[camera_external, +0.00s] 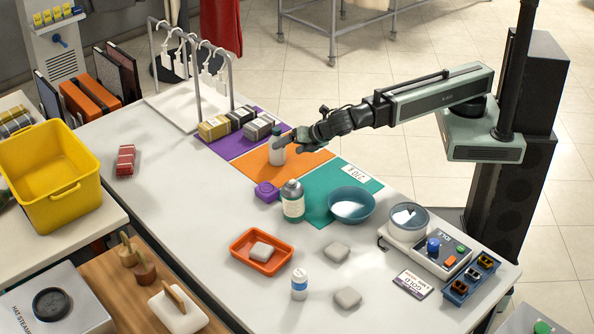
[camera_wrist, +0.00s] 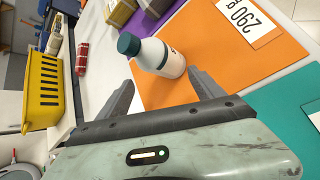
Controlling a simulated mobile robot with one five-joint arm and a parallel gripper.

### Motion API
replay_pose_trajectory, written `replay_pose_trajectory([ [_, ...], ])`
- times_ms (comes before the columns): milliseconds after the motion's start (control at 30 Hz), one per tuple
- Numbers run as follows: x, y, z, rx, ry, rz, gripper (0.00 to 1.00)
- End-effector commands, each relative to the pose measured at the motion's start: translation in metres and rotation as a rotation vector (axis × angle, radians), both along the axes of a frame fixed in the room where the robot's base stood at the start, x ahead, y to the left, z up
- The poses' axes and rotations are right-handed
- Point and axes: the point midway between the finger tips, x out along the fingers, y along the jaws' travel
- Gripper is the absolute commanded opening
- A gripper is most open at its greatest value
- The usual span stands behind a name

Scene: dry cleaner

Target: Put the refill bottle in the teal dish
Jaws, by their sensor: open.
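A white bottle with a teal cap (camera_external: 277,152) stands on the orange mat, partly hidden by my gripper (camera_external: 293,137). In the wrist view the white bottle (camera_wrist: 165,60) lies ahead of and between my open fingers (camera_wrist: 162,92), with no clear contact. No readable label tells which bottle is the refill bottle. A larger grey-green bottle with a pale label (camera_external: 293,203) stands at the left edge of the teal mat.
A purple block (camera_external: 266,191) sits beside the grey-green bottle. An orange tray (camera_external: 261,268) holds a pale block. A scale with a bowl (camera_external: 408,223) stands right of the dish. Several boxes (camera_external: 242,118) sit on the purple mat. The left table middle is mostly clear.

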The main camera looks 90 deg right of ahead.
Motion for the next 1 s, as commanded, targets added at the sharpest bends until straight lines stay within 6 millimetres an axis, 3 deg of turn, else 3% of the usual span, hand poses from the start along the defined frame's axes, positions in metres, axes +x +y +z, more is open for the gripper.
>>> replay_pose_trajectory([
  [100,0.013,-0.013,0.009,-0.199,0.153,0.219,0.77],
  [300,0.022,-0.023,0.009,-0.376,0.288,0.431,0.77],
  [867,0.040,-0.035,-0.015,-0.402,0.307,0.462,0.77],
  [1000,0.049,-0.043,-0.033,-0.402,0.307,0.461,0.77],
])
